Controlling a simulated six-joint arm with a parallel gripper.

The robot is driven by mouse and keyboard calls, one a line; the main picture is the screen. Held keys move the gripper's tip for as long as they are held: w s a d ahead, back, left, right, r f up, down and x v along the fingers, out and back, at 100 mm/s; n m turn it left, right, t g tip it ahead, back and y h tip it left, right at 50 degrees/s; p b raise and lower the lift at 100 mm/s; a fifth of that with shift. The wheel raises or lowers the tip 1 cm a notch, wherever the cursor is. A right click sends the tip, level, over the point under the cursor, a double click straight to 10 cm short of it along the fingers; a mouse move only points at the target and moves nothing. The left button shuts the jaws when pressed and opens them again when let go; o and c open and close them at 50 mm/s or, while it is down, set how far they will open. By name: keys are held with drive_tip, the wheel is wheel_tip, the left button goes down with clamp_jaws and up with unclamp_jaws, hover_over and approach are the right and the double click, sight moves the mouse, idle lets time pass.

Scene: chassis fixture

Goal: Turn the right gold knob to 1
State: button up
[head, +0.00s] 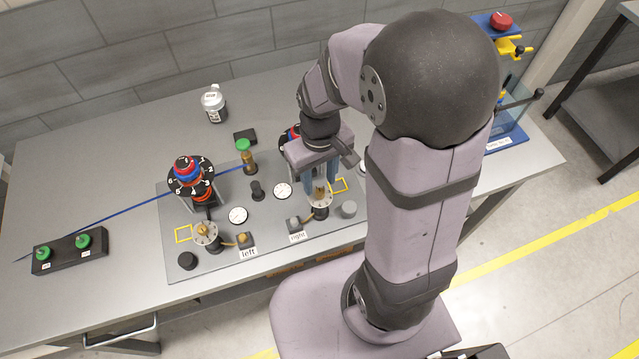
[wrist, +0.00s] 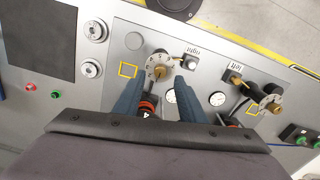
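The right gold knob (head: 320,188) stands on a pale round dial (head: 321,200) near the "right" label (head: 297,237). In the wrist view the knob (wrist: 160,71) sits at the middle of its numbered dial (wrist: 155,63); its setting is too small to read. My gripper (head: 321,188) points down over this dial. In the wrist view its two blue fingers (wrist: 158,82) are apart, one on each side of the knob, with gaps showing. The gripper is open and holds nothing. The left gold knob (head: 203,230) stands on its own dial, away from my gripper.
A numbered black wheel with red and blue knobs (head: 190,175) stands at left on the plate; a similar one is partly hidden behind my gripper. Gauges (head: 238,215), a green-topped valve (head: 244,150) and a black post (head: 257,190) stand nearby.

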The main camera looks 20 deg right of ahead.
sight(319, 190)
drive_tip(key=shift+r+b, duration=0.35)
drive_tip(key=shift+r, duration=1.7)
drive_tip(key=shift+w+f+m, duration=0.15)
drive_tip(key=shift+f+m, duration=0.05)
drive_tip(key=shift+m, duration=0.3)
drive_tip(key=s+f+m+b, duration=0.1)
drive_tip(key=s+f, duration=0.3)
drive_tip(key=s, duration=0.3)
drive_tip(key=shift+s, duration=0.25)
idle(1.9)
